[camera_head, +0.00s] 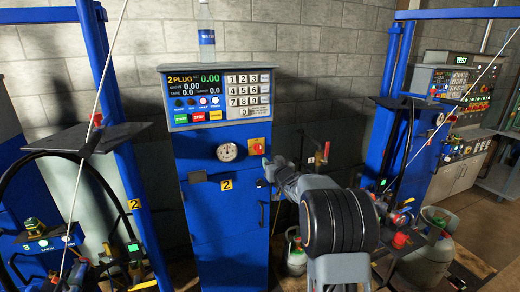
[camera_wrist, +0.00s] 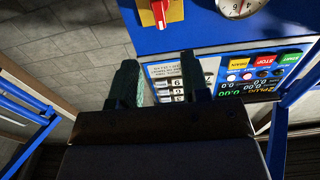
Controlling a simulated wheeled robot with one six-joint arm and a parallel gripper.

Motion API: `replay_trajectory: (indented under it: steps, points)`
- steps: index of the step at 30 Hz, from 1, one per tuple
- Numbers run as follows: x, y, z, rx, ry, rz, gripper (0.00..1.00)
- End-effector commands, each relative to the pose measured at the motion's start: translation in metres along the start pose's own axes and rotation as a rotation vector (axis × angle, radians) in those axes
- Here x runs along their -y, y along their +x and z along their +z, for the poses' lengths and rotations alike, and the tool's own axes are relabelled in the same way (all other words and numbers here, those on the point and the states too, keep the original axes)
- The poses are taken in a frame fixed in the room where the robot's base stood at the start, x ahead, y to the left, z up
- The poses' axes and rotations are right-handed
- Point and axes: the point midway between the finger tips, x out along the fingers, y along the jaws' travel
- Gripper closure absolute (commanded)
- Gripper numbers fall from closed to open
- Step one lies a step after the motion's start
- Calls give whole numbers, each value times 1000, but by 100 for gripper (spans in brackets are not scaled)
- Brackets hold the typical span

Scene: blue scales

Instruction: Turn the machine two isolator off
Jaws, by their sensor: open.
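The machine two isolator (camera_head: 257,146) is a red rotary handle on a yellow plate, on the blue front of the cabinet marked 2 (camera_head: 227,184). In the wrist view the isolator (camera_wrist: 160,12) is cut by the top edge, its red handle running roughly up and down the picture. My gripper (camera_head: 268,168) is in front of the cabinet, just below and right of the isolator in the head view. In the wrist view my gripper (camera_wrist: 158,62) has its two dark fingers apart with nothing between them. The fingers appear clear of the handle.
A control panel (camera_head: 219,95) with display, keypad and coloured buttons sits above the isolator. A round gauge (camera_head: 228,152) is left of it. A bottle (camera_head: 206,30) stands on top. Blue posts and thin poles flank the cabinet. A gas cylinder (camera_head: 296,254) stands low at right.

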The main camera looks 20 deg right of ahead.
Motion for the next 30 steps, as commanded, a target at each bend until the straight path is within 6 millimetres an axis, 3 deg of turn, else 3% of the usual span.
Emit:
replay_trajectory:
  steps: [18, 30]
  points:
    - [-1, 103, -2, -4, 0, -3, 57]
    - [-1, 130, -1, -4, 1, -3, 57]
